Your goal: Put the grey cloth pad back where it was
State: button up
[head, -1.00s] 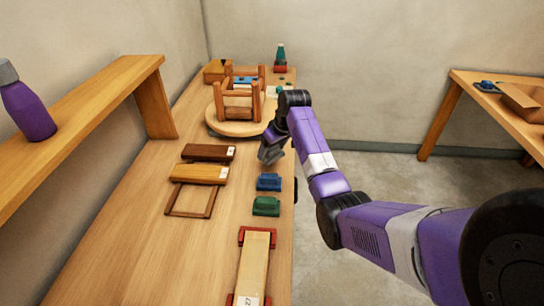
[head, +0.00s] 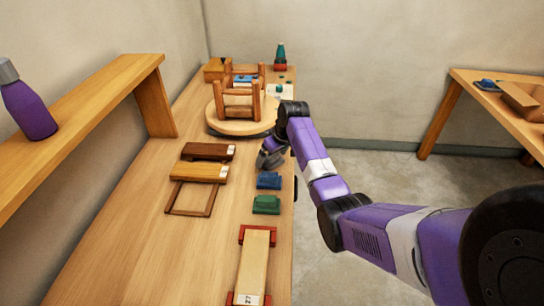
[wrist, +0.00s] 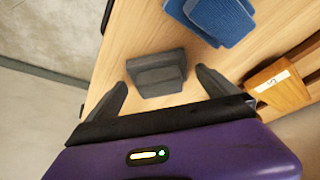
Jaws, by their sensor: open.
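The grey cloth pad (wrist: 158,75) is a dark, stepped block on the wooden bench in the wrist view. My gripper (wrist: 162,78) is open, with one finger on each side of the pad and a visible gap to each. I cannot tell how far the fingertips are above the bench. In the head view my gripper (head: 270,158) is low over the bench near its right edge, just beyond the blue pad (head: 268,180). There I cannot separate the grey pad from the gripper. A green pad (head: 266,204) lies nearer.
The blue pad also shows in the wrist view (wrist: 222,20). Labelled wooden pieces, brown (head: 205,151) and tan (head: 198,171), lie left of my gripper. A stool frame (head: 238,113) stands on a round board behind. A long board (head: 254,265) lies in front.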

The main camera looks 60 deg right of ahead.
jog(key=shift+r, duration=0.4)
jog(key=v, duration=1.1)
jog(key=shift+r+b, duration=0.3)
jog(key=shift+b, duration=0.05)
jog(key=shift+s, duration=0.15)
